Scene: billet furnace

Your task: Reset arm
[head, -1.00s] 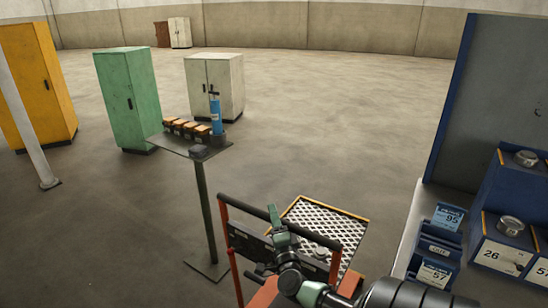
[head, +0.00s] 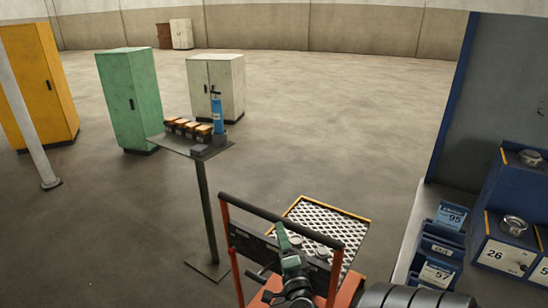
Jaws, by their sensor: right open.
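My right arm comes in from the bottom right, and its green and dark right gripper (head: 284,238) is open. It appears in front of the red-framed cart (head: 233,262) and its dark top handle bar. I see nothing held in it, though its fingertips are small and partly hard to make out. My left arm and left gripper are not in view.
A mesh tray (head: 322,218) with round metal parts lies behind the handle. A stand (head: 206,215) carries orange-topped blocks and a blue cylinder (head: 217,115). Blue bins (head: 437,252) and a blue rack (head: 515,200) are on the right. Open floor lies beyond.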

